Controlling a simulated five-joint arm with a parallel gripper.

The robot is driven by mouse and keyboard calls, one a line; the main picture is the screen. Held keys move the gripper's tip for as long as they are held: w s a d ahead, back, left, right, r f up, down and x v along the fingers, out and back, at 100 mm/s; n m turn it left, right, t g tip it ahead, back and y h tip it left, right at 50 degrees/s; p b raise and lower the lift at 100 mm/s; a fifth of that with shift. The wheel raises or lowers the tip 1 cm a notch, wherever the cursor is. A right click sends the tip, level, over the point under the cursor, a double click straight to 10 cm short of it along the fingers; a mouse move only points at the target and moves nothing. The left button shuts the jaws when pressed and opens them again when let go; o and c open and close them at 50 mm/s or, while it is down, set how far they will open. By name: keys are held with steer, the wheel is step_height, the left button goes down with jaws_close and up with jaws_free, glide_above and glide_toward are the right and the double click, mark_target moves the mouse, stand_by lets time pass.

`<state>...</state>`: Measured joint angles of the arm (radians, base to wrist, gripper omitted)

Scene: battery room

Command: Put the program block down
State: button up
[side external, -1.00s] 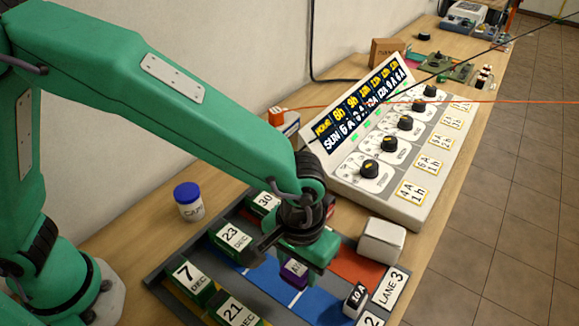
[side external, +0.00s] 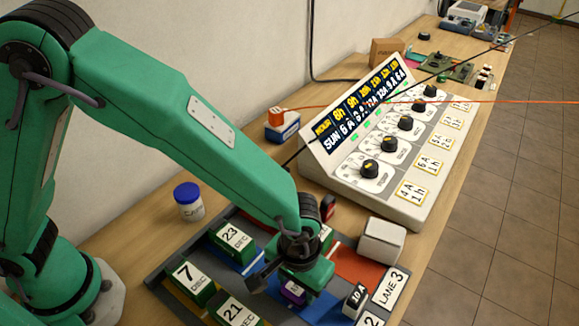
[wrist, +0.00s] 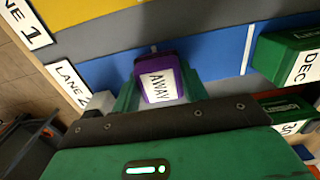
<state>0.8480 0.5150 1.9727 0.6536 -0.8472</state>
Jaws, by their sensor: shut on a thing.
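The program block (wrist: 158,82) is purple with a white label reading AWAY. It also shows in the side view (side external: 293,291), mostly hidden under my gripper. My gripper (wrist: 160,92) is shut on it, with a green finger on either side. The block is over the blue lane (wrist: 215,57) of the grey tray, by the LANE 2 label (wrist: 68,82). It is low over the lane; I cannot tell whether its underside touches.
Green dated blocks stand in the tray: 23 DEC (side external: 234,242), 7 DEC (side external: 190,283) and 21 DEC (side external: 238,313). A white box (side external: 382,242), a blue-lidded jar (side external: 189,202) and a knobbed console (side external: 385,150) are nearby.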

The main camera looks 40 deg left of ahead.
steer(key=shift+f, duration=0.1)
steer(key=o, duration=1)
step_height(320, 180, up, 12)
steer(key=shift+r, duration=0.15)
stand_by(0.3)
stand_by(0.5)
steer(key=a+r+t, duration=0.1)
steer(key=a+r, duration=0.3)
steer(key=a, duration=0.4)
steer(key=a+r+t+h, duration=0.1)
steer(key=a+r+t, duration=0.15)
steer(key=a, duration=0.55)
steer(key=a+r, duration=0.4)
steer(key=a, duration=0.5)
steer(key=s+a, duration=0.2)
steer(key=s+a+t, duration=0.1)
steer(key=a, duration=0.1)
steer(key=s+a+t+y, duration=0.1)
steer(key=s+a, duration=0.1)
steer(key=shift+s+a+r, duration=0.25)
steer(key=shift+s+a, duration=0.05)
steer(key=shift+a, duration=0.05)
